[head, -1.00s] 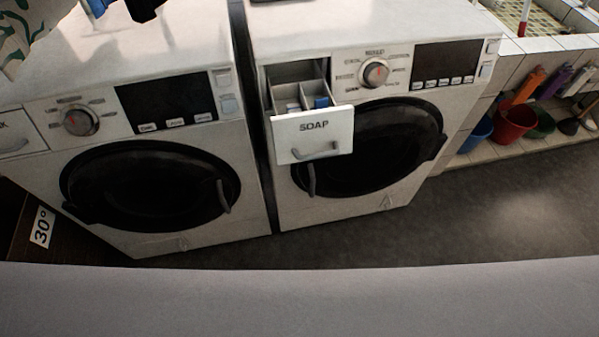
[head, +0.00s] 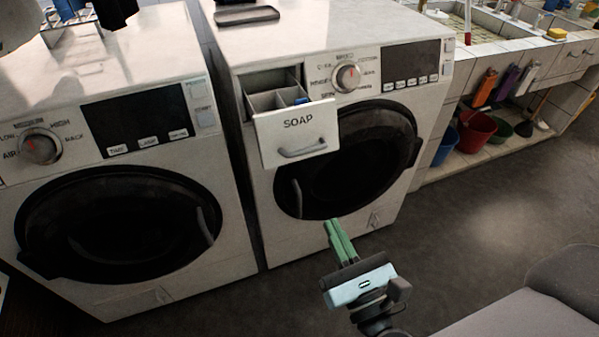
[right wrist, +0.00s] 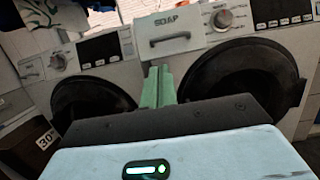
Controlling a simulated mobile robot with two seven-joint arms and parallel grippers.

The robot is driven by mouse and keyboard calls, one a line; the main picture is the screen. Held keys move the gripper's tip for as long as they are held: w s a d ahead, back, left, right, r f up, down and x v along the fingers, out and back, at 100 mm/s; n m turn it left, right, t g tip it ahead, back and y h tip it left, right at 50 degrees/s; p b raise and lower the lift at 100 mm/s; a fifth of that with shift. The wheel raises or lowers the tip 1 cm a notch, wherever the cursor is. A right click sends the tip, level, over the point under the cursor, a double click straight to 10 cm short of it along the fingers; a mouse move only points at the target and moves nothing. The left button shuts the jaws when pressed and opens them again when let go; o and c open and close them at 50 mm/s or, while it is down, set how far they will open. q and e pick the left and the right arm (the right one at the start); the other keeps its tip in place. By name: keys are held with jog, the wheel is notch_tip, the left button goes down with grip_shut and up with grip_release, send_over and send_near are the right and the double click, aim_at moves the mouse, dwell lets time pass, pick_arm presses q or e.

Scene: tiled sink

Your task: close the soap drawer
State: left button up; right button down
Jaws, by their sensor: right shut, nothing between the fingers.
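The soap drawer (head: 297,133) is pulled out of the upper left of the right-hand washing machine. Its white front reads SOAP and has a grey handle, and its compartments show from above with something blue inside. In the right wrist view the drawer front (right wrist: 176,33) is above and beyond the fingers. My right gripper (head: 335,230) has green fingers and is shut and empty, in front of the machine, below the drawer and apart from it. The green fingers also show in the right wrist view (right wrist: 158,80). My left gripper is not in view.
Another machine (head: 110,195) stands on the left, with a narrow gap between the two. A dark tray (head: 246,15) lies on the right machine's top. Buckets (head: 475,131) stand beneath the tiled sink at right. The floor in front is clear.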

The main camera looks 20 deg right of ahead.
aim_at(298, 155)
jog(key=p+x, duration=0.4)
jog(key=x, duration=0.8)
jog(key=shift+w+r, duration=0.1)
jog(key=shift+w, duration=0.85)
